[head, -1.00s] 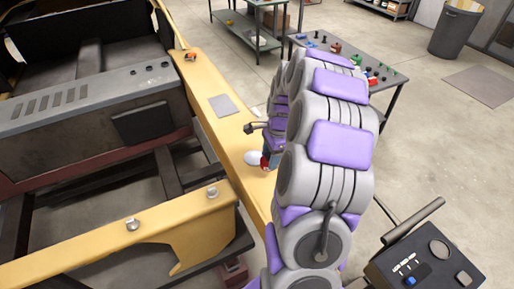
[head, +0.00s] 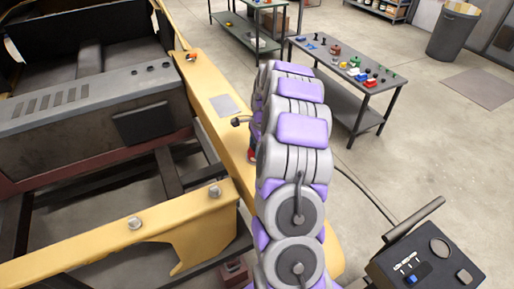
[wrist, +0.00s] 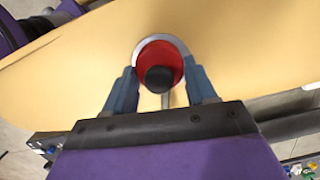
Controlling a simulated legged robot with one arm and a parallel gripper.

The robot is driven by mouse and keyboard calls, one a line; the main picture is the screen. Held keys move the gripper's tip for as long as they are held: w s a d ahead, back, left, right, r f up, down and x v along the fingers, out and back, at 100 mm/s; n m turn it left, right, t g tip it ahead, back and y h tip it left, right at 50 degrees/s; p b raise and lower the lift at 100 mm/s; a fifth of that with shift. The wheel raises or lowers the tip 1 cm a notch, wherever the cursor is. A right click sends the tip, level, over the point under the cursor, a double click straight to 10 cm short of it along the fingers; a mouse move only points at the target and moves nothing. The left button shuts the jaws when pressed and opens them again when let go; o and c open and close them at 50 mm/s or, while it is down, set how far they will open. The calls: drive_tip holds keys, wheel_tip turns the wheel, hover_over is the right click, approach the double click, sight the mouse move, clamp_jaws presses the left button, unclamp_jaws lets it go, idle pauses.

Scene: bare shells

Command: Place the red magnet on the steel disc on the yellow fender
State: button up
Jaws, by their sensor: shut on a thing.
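My gripper (wrist: 161,86) is shut on the red magnet (wrist: 172,87), with one blue-grey finger on each side of it. The magnet is round with a black knob on top. The pale rim of the steel disc (wrist: 150,42) shows around the magnet's far edge in the wrist view. The magnet appears over the disc, but I cannot tell whether they touch. The yellow fender (wrist: 60,75) spreads beneath. In the head view my arm hides the disc and most of the gripper; a bit of red magnet (head: 251,155) shows beside the arm above the fender (head: 232,142).
A grey square plate (head: 224,105) and a small orange-red item (head: 191,58) lie farther along the fender. A grey table (head: 345,72) with several small coloured parts stands at the right. The vehicle's open frame lies left. Floor on the right is mostly clear.

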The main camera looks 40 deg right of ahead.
drive_tip(key=shift+d, duration=0.25)
drive_tip(key=o, duration=0.9)
drive_tip(key=shift+d+f, duration=0.2)
drive_tip(key=o, duration=0.3)
drive_tip(key=shift+d, duration=0.25)
drive_tip(key=shift+o, duration=0.9)
drive_tip(key=shift+a, duration=0.1)
drive_tip(key=shift+a+r, duration=0.1)
drive_tip(key=shift+a, duration=0.3)
drive_tip(key=r, duration=0.4)
drive_tip(key=d+r, duration=0.1)
drive_tip(key=r, duration=0.3)
drive_tip(key=d+r, duration=0.1)
drive_tip(key=r, duration=0.3)
drive_tip(key=shift+s+p, duration=0.3)
drive_tip(key=shift+s, duration=0.1)
